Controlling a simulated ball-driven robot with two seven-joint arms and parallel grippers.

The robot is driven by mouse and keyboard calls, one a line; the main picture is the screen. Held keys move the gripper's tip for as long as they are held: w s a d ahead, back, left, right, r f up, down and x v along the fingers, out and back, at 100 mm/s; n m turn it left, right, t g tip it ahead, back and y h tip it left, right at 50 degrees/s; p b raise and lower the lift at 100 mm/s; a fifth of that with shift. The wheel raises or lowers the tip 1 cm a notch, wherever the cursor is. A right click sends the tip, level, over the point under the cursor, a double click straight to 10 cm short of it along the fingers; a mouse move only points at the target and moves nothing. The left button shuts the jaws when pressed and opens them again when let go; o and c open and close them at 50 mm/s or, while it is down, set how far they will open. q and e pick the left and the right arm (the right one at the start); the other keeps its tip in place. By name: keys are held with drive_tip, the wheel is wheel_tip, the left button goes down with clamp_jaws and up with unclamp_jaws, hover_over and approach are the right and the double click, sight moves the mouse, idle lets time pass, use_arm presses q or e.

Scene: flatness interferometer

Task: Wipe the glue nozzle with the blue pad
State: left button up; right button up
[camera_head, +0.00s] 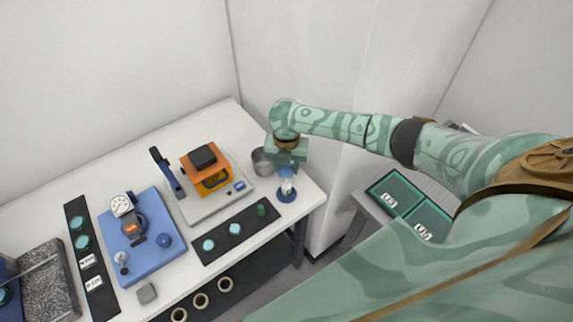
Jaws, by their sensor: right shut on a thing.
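My right gripper (287,168) hangs down over the right end of the white table. It is shut on the blue pad (286,173), a small light-blue piece just below the fingers. Directly under the pad stands the glue nozzle (287,187), a small whitish upright part on a round dark-blue base (286,195). The pad is at or just above the nozzle's top; I cannot tell whether they touch. The gripper and pad partly hide the nozzle's upper end. My left gripper is not in view.
A grey metal cup (262,162) stands close left of the gripper. An orange device (207,178) on a grey plate is further left, near a black strip (224,242) with small round pieces. A blue plate (158,265) carries a gauge. Green-topped trays (395,190) lie at right.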

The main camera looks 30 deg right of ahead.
drive_tip(key=shift+f, duration=0.4)
idle(0.7)
drive_tip(key=shift+a+r, duration=0.1)
drive_tip(key=shift+a, duration=0.25)
drive_tip(key=shift+d, duration=0.1)
drive_tip(key=shift+d, duration=0.6)
drive_tip(key=shift+a, duration=0.1)
drive_tip(key=shift+a+p, duration=0.1)
drive_tip(key=shift+p, duration=0.2)
